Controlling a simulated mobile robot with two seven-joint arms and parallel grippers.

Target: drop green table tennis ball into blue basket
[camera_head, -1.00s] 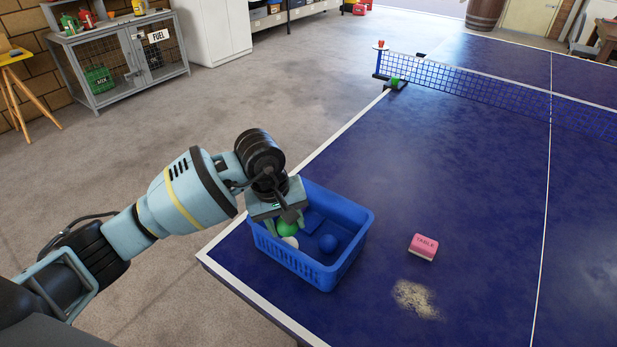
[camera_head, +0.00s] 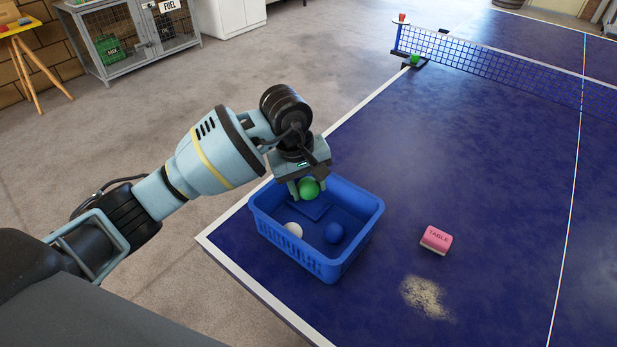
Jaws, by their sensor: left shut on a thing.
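The green table tennis ball (camera_head: 308,189) is between the fingers of my left gripper (camera_head: 307,191), which is shut on it. Ball and fingertips appear over the back left part of the blue basket (camera_head: 300,258), about at rim height or a little above. The basket stands upright on the near left corner of the blue table. My right gripper is not in view.
A pink block marked TABLE (camera_head: 436,239) and a pale dusty patch (camera_head: 425,296) are right of the basket on the table (camera_head: 480,190). The net (camera_head: 500,75) crosses further back, with a small green object (camera_head: 415,60) by its left post. The tabletop between is clear.

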